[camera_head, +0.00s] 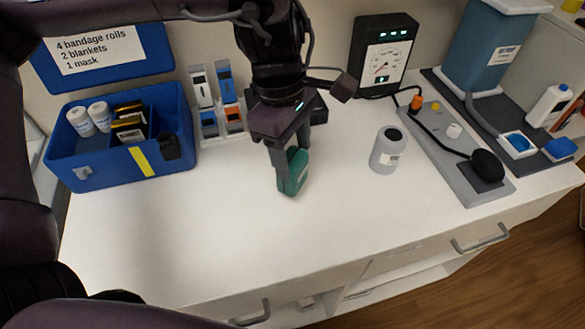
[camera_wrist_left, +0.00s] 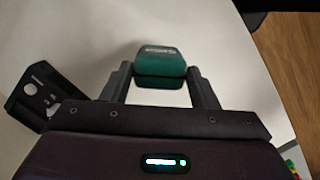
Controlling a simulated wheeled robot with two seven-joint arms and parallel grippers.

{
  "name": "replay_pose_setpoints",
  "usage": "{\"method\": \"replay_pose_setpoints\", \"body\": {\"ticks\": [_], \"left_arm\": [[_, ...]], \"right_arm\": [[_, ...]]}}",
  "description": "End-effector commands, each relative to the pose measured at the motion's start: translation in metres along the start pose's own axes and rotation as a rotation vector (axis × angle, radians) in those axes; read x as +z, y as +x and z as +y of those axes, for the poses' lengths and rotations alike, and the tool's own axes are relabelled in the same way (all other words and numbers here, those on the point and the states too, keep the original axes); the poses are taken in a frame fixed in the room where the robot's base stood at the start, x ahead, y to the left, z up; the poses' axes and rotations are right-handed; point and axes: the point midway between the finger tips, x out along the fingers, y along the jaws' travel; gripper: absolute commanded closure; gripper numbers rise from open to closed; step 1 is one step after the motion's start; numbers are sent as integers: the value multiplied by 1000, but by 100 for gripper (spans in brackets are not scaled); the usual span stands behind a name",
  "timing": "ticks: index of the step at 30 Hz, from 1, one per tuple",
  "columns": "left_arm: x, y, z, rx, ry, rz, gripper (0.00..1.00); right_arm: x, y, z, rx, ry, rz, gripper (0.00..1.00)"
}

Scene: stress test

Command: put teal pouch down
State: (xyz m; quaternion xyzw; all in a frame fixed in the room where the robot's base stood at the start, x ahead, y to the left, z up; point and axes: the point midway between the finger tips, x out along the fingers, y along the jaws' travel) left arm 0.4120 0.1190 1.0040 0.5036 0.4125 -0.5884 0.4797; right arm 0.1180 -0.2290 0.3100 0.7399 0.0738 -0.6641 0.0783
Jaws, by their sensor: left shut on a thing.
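The teal pouch (camera_head: 293,172) is between the fingers of my left gripper (camera_head: 288,157), near the middle of the white counter (camera_head: 225,235). The gripper is shut on it and points down. In the left wrist view the teal pouch (camera_wrist_left: 160,64) sits between the fingertips of my left gripper (camera_wrist_left: 162,80), with the pale counter behind it. I cannot tell whether its lower edge touches the counter. My right gripper does not show.
A blue box (camera_head: 118,165) with white rolls stands at left. Small dispensers (camera_head: 215,100) stand behind the arm. A grey jar (camera_head: 386,150) is right of the pouch. A grey board (camera_head: 455,165) with cables lies farther right. The front counter is clear.

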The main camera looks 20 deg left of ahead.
Motion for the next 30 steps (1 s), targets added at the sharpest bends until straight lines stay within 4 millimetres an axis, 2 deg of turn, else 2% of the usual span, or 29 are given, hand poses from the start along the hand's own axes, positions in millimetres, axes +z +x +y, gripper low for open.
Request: {"method": "replay_pose_setpoints", "body": {"ticks": [5,12,24,25,29,30], "left_arm": [[-2,12,0,-1,-1,-1,70],[-7,42,0,-1,0,0,70],[-8,48,0,0,0,0,70],[-8,47,0,1,0,0,42],[-7,47,0,1,0,0,25],[-7,47,0,1,0,0,24]], "right_arm": [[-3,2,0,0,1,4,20],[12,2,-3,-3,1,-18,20],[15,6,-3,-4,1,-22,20],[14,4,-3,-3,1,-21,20],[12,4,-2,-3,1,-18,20],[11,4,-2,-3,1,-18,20]]}}
